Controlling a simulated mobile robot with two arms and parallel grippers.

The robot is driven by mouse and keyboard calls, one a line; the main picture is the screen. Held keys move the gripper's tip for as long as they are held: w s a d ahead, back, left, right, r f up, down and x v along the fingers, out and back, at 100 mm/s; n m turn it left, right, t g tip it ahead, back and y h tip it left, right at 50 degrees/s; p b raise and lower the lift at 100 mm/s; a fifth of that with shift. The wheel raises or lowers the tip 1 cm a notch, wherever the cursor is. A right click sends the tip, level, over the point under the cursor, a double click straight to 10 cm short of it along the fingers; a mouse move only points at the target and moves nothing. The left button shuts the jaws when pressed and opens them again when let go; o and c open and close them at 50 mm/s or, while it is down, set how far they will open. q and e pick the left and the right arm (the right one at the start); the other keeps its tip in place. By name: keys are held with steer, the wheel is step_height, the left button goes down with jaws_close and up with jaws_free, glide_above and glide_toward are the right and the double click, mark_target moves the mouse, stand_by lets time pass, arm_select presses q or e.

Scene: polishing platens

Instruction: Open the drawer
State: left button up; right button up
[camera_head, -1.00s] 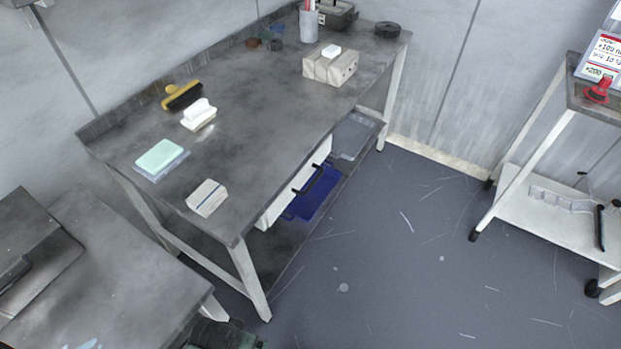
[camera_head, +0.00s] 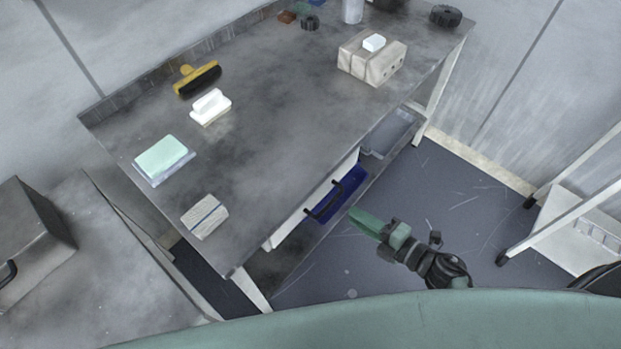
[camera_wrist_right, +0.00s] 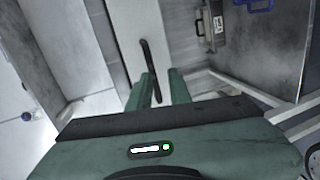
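The drawer (camera_head: 291,228) has a white front and sits under the grey workbench top (camera_head: 262,130); it looks shut. Its black bar handle (camera_head: 323,212) is on the front, and the handle also shows in the wrist view (camera_wrist_right: 151,70). My right gripper (camera_head: 358,219), green, is beside the bench, a little right of the handle in the head view. In the wrist view its two fingers (camera_wrist_right: 163,84) are apart, with the handle just ahead, nearer the left finger. It holds nothing, and contact with the handle cannot be told. My left gripper is not in view.
A blue bin (camera_head: 343,194) and a grey tray (camera_head: 391,134) sit under the bench beside the drawer. A sponge (camera_head: 160,155), brushes and blocks lie on top. A white trolley (camera_head: 575,235) stands at right. Floor between bench and trolley is open.

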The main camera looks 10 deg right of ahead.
mark_target(332, 201)
steer(key=shift+n+y, duration=0.4)
steer(key=shift+n, duration=0.1)
steer(key=x, duration=0.5)
steer(key=r+x, duration=0.1)
steer(key=x, duration=0.2)
steer(key=shift+s+a+r+p, duration=0.1)
steer(key=shift+s+a+p, duration=0.05)
steer(key=shift+a+p, duration=0.2)
jaws_close()
stand_by(0.5)
